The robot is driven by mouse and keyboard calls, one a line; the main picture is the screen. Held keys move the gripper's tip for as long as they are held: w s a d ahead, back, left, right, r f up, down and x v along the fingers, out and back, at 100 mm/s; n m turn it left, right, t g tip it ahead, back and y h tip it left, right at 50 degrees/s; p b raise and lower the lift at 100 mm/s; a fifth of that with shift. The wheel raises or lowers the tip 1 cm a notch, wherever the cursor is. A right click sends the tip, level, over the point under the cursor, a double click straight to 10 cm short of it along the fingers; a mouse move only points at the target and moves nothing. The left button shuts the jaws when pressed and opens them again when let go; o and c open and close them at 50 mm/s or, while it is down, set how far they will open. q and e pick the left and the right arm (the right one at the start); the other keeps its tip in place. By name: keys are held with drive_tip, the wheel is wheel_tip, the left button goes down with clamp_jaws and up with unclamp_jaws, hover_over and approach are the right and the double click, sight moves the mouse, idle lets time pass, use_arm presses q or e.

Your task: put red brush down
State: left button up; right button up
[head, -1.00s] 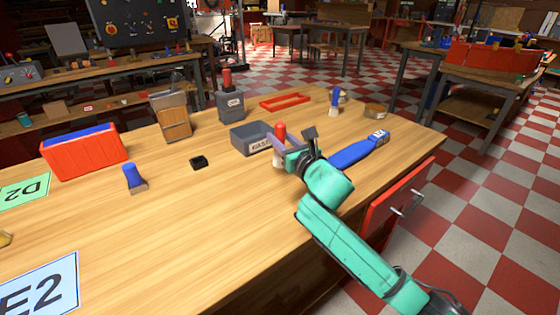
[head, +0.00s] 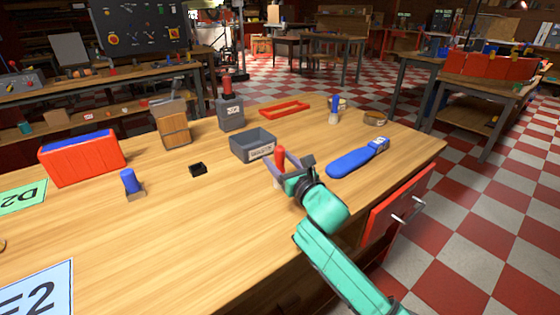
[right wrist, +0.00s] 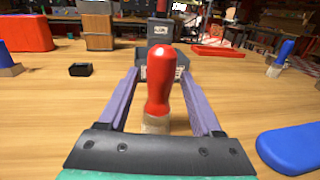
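The red brush (head: 280,155) stands upright, red handle up and pale lower part down, at the wooden table in front of the grey bin (head: 252,145). It also shows in the right wrist view (right wrist: 160,85). My right gripper (head: 278,160) is around it. In the right wrist view its two fingers (right wrist: 160,75) are apart, with a gap on each side of the handle. The brush's foot is partly hidden by the gripper, but it appears to rest on the table. My left gripper is not in view.
A blue flat-handled tool (head: 352,161) lies right of the gripper. Blue-handled brushes stand at left (head: 129,181) and far right (head: 334,108). A small black box (head: 198,169) and an orange frame (head: 285,108) are on the table. A red drawer (head: 395,205) sticks out at right.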

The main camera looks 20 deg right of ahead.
drive_tip(key=shift+r, duration=0.1)
drive_tip(key=shift+r, duration=0.2)
drive_tip(key=v, duration=1.1)
drive_tip(key=shift+f, duration=0.2)
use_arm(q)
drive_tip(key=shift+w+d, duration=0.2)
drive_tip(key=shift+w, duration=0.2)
use_arm(e)
drive_tip(key=shift+s+d+r, duration=0.1)
drive_tip(key=shift+s+d, duration=0.05)
drive_tip(key=shift+s, duration=0.35)
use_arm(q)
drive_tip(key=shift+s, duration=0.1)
